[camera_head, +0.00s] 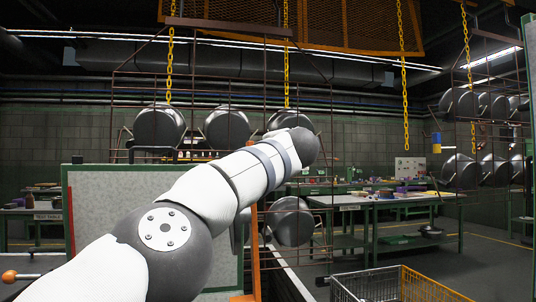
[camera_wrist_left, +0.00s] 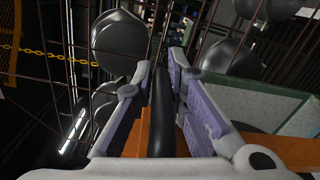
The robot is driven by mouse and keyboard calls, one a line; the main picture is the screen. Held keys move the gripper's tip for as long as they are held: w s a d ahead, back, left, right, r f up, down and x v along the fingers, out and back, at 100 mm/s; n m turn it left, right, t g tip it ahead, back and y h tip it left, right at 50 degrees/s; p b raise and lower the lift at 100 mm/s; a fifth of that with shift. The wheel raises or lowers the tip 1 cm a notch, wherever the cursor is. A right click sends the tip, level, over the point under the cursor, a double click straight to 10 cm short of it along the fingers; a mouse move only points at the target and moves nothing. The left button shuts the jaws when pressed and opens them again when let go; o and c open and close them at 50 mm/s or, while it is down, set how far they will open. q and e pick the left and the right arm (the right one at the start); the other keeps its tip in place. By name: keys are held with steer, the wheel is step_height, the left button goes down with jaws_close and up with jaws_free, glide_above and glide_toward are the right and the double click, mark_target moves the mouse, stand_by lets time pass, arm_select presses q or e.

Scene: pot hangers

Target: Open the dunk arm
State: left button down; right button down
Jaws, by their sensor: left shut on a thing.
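In the left wrist view, my left gripper (camera_wrist_left: 160,85) has its purple-padded fingers on both sides of a black bar-like handle (camera_wrist_left: 161,112) and is shut on it. Orange metal, apparently the dunk arm (camera_wrist_left: 285,150), shows below and to the right of the handle. In the head view, my left arm reaches up and right across the middle and hides the gripper and the handle. An orange post (camera_head: 256,255) stands behind my arm. My right gripper is in neither view.
Pots (camera_head: 228,128) hang on a wire rack behind my arm, with one lower pot (camera_head: 291,222). Yellow chains (camera_head: 404,80) hang from above. A green-framed panel (camera_head: 110,200) stands left. A wire basket (camera_head: 370,285) is at front right. Workbenches (camera_head: 375,200) stand behind, with open floor at right.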

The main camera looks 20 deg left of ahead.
arm_select(q)
steer(key=shift+f, duration=0.1)
steer(key=c, duration=1.6)
jaws_free()
steer(key=shift+c, duration=0.2)
steer(key=shift+s+r, duration=0.1)
steer(key=shift+r, duration=0.1)
steer(key=shift+s+d, duration=0.15)
steer(key=shift+d, duration=0.1)
steer(key=v, duration=1.1)
steer(key=shift+s, duration=0.15)
steer(key=shift+f, duration=0.1)
